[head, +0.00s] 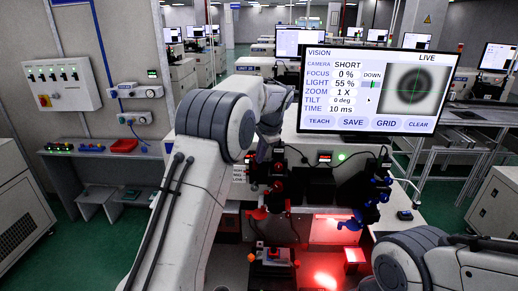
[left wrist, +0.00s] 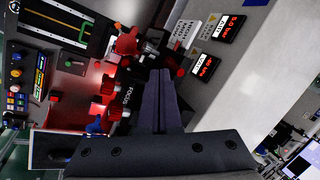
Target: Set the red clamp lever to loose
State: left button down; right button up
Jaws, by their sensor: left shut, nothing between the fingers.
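Several red parts sit on the vision station, and I cannot tell for sure which is the clamp lever. One red handle (head: 258,213) shows on the station's left side in the head view. In the left wrist view a red handle (left wrist: 127,42) stands left of and beyond my fingertips, apart from them. Red knobs (left wrist: 109,87) lie near the FOCUS label. My left gripper (left wrist: 160,74) is shut and empty, its dark fingers together over the station. In the head view my left arm hides much of its gripper. My right gripper is out of view; only its arm shows.
A monitor (head: 368,90) stands behind the station and reads camera SHORT, light 55 %. Blue knobs (head: 377,192) are at the station's right. Two red-digit displays (left wrist: 229,27) sit on a pale panel. Red light falls on the station's lower part.

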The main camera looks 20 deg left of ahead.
pick_arm(q)
jog(key=shift+w+a, duration=0.25)
